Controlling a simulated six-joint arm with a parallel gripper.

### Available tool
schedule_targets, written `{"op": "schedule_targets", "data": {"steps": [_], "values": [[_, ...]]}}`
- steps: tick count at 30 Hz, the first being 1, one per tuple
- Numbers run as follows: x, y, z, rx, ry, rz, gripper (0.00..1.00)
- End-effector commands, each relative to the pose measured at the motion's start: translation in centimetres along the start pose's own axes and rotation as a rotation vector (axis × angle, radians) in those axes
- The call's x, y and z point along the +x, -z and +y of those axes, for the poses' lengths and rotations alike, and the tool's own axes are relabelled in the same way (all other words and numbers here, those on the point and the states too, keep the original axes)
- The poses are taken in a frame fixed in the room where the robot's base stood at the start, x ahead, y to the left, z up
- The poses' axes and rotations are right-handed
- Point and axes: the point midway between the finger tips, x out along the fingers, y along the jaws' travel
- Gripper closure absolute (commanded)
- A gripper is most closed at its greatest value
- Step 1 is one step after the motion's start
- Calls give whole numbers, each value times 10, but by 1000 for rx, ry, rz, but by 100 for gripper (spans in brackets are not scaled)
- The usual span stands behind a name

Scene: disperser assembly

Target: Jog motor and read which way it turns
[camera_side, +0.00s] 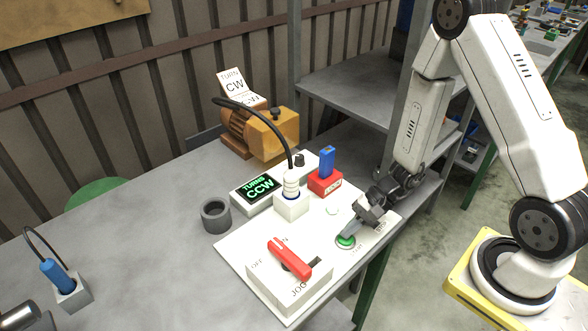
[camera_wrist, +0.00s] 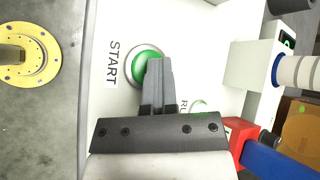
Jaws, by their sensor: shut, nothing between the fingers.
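The orange-brown motor (camera_side: 234,126) stands at the back of the bench with a card reading "TURN CW" (camera_side: 234,84) above it. A black-and-green display (camera_side: 258,188) reads "TURNS CCW". A white plug (camera_side: 291,185) sits in the white socket (camera_side: 291,206), with a black cable arching towards the motor. The red selector handle (camera_side: 287,257) lies across the white switch box marked OFF, ON and JOG; I cannot tell which mark it points to. My gripper (camera_side: 352,233) is shut and empty, its tips over the green START button (camera_wrist: 146,61). Whether they touch or press it is unclear.
A red block (camera_side: 325,184) holding a blue piece (camera_side: 327,160) stands behind the START button. A dark grey ring (camera_side: 215,216) lies left of the panel. A blue plug (camera_side: 54,272) in a grey socket stands at far left. The bench between is clear.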

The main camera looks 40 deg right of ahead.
Motion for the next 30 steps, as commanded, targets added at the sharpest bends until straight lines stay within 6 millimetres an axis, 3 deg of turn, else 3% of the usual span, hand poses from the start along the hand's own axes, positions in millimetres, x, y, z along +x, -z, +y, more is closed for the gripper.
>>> {"op": "schedule_targets", "data": {"steps": [20,30], "values": [[1,1,1,0,-2,1,100],[-7,-5,-5,-2,-1,1,100]]}}
